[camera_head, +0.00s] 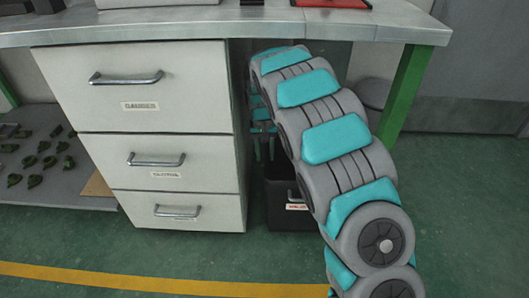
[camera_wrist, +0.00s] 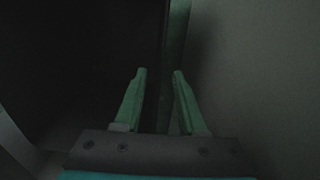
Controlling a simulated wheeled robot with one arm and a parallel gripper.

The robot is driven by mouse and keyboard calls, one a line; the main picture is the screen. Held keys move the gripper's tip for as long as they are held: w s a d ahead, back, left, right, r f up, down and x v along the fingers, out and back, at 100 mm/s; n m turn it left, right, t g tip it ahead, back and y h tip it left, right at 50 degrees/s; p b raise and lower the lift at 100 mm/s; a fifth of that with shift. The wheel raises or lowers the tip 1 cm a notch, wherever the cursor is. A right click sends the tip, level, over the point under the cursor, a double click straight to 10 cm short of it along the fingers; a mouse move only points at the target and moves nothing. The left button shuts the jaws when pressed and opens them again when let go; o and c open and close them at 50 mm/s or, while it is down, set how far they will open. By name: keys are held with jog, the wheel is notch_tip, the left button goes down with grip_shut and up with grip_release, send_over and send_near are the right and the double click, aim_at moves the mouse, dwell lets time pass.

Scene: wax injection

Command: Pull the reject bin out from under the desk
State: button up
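The reject bin (camera_head: 288,220) is a black bin on the floor under the desk (camera_head: 330,26), just right of the white drawer cabinet. Its front shows a handle and a white label with red print. My arm crosses in front of its right side and hides part of it. My gripper (camera_head: 264,150) is under the desktop, pointing down over the bin's back part; I cannot tell whether it touches the bin. In the wrist view my gripper (camera_wrist: 160,73) has its two fingers apart, with nothing seen between them. That view is dark, and I cannot make out the bin there.
The drawer cabinet (camera_head: 150,100) with three handles stands close on the bin's left. A green desk leg (camera_head: 403,93) stands on the right. A low shelf (camera_head: 55,185) with several small dark-green parts is at the left. The floor in front is clear, with a yellow line (camera_head: 150,282).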

notch_tip(320, 180, down, 8)
jog(key=shift+d+r+b, duration=0.15)
jog(key=shift+r+b, duration=0.1)
jog(key=shift+b, duration=0.25)
grip_shut()
dwell(1.3)
